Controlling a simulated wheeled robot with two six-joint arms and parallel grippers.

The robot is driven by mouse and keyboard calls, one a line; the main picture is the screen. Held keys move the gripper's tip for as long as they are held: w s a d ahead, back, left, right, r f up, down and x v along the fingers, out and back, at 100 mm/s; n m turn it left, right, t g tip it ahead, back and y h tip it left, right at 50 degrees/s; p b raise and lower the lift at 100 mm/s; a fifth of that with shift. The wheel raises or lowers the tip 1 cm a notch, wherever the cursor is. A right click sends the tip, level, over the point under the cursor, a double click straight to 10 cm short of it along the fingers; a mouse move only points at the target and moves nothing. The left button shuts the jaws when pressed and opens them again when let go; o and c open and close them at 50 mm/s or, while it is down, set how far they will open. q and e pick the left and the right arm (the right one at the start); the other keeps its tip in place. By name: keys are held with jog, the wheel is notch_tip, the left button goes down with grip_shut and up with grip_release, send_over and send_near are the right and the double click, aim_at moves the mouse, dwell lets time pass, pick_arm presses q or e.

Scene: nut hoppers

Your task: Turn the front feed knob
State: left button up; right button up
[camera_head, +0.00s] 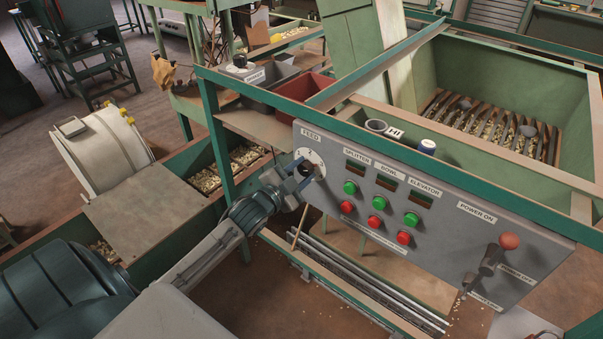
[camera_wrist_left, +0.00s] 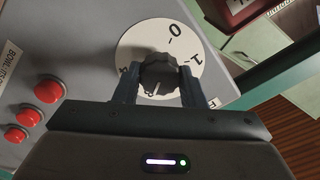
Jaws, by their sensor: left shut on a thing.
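The feed knob (camera_wrist_left: 159,77) is dark and ridged, on a white numbered dial (camera_wrist_left: 142,40) at the left end of the grey control panel (camera_head: 460,244). In the head view the dial (camera_head: 318,157) shows under the label FEED, with the knob mostly behind my fingers. My left gripper (camera_head: 304,171) is at the knob, and in the left wrist view its two fingers (camera_wrist_left: 158,88) stand on either side of it, shut on it. A pale mark on the knob faces the gripper. My right gripper is not in view.
Green buttons (camera_head: 380,202) and red buttons (camera_head: 375,222) sit right of the dial. A red-ended lever (camera_head: 509,241) stands at the panel's right. A green frame rail (camera_head: 440,130) runs above the panel. A red bin (camera_head: 303,87) stands behind it.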

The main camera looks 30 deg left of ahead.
pick_arm(q)
jog(key=shift+f, duration=0.1)
jog(key=o, duration=1)
jog(key=shift+s+a, duration=0.1)
jog(key=shift+s, duration=0.5)
jog(key=s+b, duration=0.3)
jog(key=s, duration=0.6)
jog(key=shift+s+a, duration=0.3)
jog(key=shift+a, duration=0.05)
